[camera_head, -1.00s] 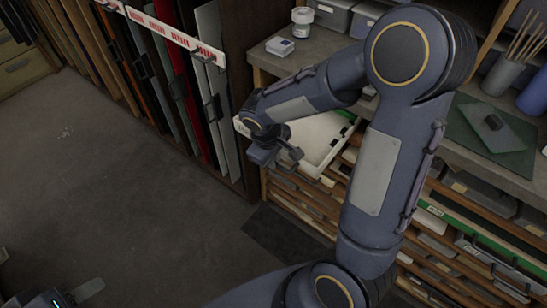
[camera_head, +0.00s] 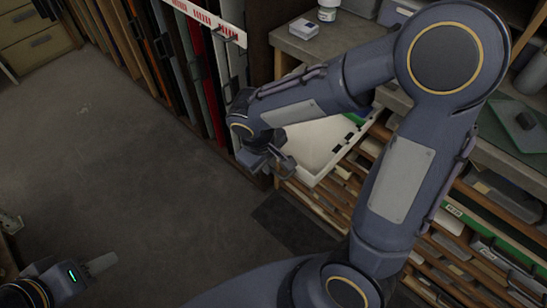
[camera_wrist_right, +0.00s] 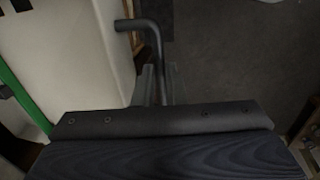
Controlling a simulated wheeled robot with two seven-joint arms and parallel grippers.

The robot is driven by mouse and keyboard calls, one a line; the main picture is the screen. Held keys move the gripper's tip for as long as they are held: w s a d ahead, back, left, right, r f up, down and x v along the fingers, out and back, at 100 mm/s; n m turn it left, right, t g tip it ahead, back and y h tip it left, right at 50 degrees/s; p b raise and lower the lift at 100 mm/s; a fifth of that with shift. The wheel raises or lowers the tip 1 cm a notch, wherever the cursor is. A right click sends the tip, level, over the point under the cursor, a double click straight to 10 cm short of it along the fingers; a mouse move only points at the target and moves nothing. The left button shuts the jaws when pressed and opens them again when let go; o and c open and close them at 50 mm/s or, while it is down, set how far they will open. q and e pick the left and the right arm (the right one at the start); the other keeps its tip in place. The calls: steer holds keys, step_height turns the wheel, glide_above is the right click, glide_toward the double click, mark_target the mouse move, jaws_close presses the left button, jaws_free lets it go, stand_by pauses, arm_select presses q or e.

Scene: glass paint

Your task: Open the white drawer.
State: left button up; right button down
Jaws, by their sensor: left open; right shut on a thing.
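The white drawer (camera_head: 322,146) is pulled out from the wooden rack under the bench, with its pale inside showing. My right arm crosses in front of it and hides part of it. My right gripper (camera_head: 280,164) is at the drawer's front, shut on its dark bent handle. In the right wrist view the handle (camera_wrist_right: 150,38) runs down between the fingers (camera_wrist_right: 153,84), and the white drawer (camera_wrist_right: 75,45) fills the left side. My left gripper (camera_head: 92,266) is low at the left, open, away from the drawer and only partly clear to see.
Upright panels and glass sheets (camera_head: 205,90) stand in a rack left of the drawer. The bench (camera_head: 345,35) above holds a small white box (camera_head: 303,28) and containers. Other rack slots (camera_head: 460,220) lie right. The grey floor (camera_head: 130,160) in front is clear.

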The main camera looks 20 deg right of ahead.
steer(key=c, duration=1.5)
jaws_free()
steer(key=shift+r, duration=0.1)
steer(key=r, duration=0.2)
steer(key=a+r, duration=0.1)
steer(key=r, duration=0.4)
steer(key=shift+s+a+r+p, duration=0.2)
steer(key=shift+s+r+p, duration=0.05)
steer(key=shift+s+p, duration=0.1)
